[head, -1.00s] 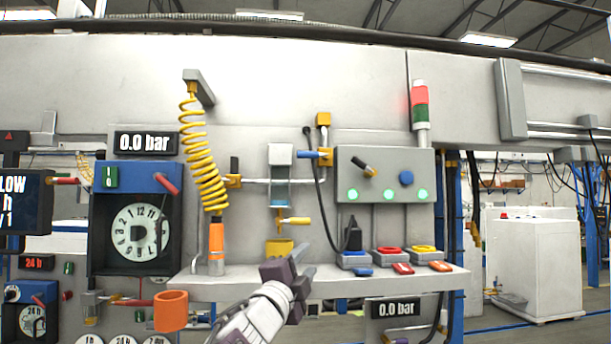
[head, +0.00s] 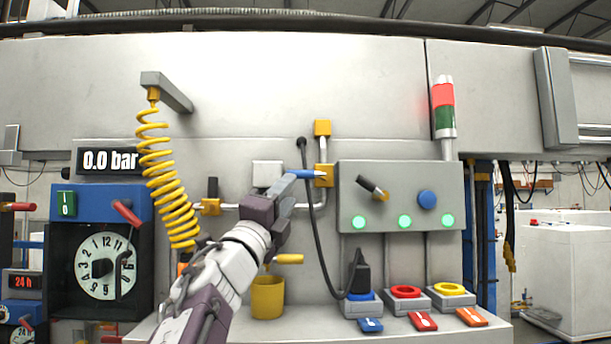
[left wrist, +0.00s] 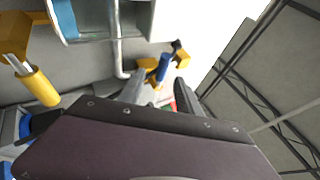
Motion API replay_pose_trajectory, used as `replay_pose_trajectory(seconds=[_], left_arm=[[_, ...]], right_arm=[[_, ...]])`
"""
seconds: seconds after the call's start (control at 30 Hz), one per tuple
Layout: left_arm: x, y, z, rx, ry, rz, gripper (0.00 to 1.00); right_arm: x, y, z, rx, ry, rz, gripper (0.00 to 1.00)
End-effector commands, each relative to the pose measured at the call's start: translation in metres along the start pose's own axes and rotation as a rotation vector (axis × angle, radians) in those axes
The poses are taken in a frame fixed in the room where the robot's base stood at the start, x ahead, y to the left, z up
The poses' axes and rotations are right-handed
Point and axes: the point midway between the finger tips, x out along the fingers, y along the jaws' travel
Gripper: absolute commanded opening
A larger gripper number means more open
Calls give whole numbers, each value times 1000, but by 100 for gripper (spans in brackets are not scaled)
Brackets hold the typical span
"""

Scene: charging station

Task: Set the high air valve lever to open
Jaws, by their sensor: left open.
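A blue lever (head: 306,174) sticks out level to the left from a yellow valve body (head: 324,176) on a vertical grey pipe; I take it for the high air valve lever. In the left wrist view the blue lever (left wrist: 163,69) shows just beyond my fingertips, by its yellow body (left wrist: 183,60). My left gripper (head: 290,187) is open and empty, just left of and slightly below the lever in the head view. Whether a finger touches the lever, I cannot tell. My right gripper is out of view.
A black lever on another yellow valve (head: 211,206) stands left of my gripper. A grey control box (head: 400,194) with a black knob and blue button is close right. A black cable (head: 319,235) hangs between. A coiled yellow hose (head: 165,180) hangs left; a yellow cup (head: 268,298) is below.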

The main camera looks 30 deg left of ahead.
Motion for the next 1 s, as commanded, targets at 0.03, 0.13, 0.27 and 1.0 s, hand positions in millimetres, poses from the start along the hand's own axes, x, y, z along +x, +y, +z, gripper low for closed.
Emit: replay_pose_trajectory(seconds=[0.03,0.13,0.27,1.0], left_arm=[[12,-4,1,-3,2,2,41],[35,-6,1,-4,3,2,41],[61,-4,1,-4,3,4,41],[83,-1,0,-2,0,-2,0]], right_arm=[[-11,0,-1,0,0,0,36],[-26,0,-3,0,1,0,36],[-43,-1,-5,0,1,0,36],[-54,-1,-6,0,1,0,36]])
